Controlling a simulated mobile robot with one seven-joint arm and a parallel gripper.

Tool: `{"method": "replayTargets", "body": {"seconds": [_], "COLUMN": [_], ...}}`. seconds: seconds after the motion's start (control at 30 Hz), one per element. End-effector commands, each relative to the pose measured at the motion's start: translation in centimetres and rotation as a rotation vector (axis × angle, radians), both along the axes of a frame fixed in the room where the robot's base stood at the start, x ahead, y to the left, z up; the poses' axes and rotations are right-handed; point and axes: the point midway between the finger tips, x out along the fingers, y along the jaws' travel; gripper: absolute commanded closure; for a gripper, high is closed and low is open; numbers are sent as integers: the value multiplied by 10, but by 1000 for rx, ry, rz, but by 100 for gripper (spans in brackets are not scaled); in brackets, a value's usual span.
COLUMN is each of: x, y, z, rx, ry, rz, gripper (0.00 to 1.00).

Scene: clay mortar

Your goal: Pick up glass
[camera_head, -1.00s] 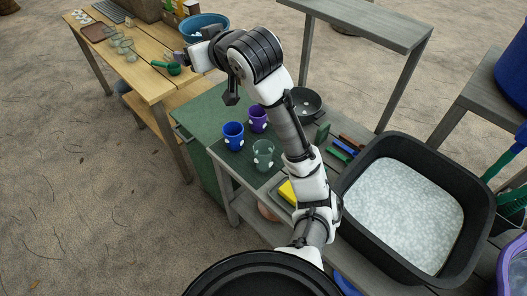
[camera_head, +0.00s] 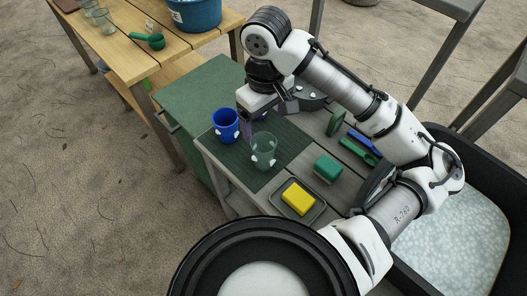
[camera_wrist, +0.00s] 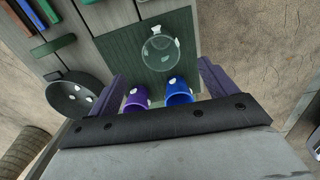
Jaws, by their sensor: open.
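A clear glass (camera_head: 264,150) with white spots stands on a dark green mat (camera_head: 285,142) on the grey counter. It also shows in the wrist view (camera_wrist: 160,52), ahead of my fingers. My gripper (camera_head: 267,115) is open and empty, above the mat on the far side of the glass, apart from it. In the wrist view my gripper (camera_wrist: 163,84) has its fingers spread wide. A blue cup (camera_head: 226,124) stands left of the glass. A purple cup (camera_wrist: 136,98) shows beside the blue cup (camera_wrist: 178,92); my gripper mostly hides it in the head view.
A yellow sponge (camera_head: 298,197) lies on a small tray in front. A green block (camera_head: 327,168), a dark bowl (camera_wrist: 76,97) and several coloured tools lie nearby. A large black tub (camera_head: 500,190) stands at the right. A wooden table (camera_head: 190,62) holds a blue bucket (camera_head: 194,14).

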Motion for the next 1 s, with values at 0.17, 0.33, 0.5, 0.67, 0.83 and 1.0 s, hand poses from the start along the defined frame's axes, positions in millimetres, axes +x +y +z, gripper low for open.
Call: {"method": "replayTargets", "body": {"seconds": [0.17,0.33,0.5,0.67,0.83,1.0], "x": [-1,0,1,4,5,5], "y": [1,1,1,3,4,5], "z": [-37,-62,-72,-90,-114,-122], "rx": [5,2,3,1,1,2], "ry": [3,1,-2,2,0,-2], "rz": [0,0,0,-1,0,1], "gripper": [16,16,16,16,16,16]}}
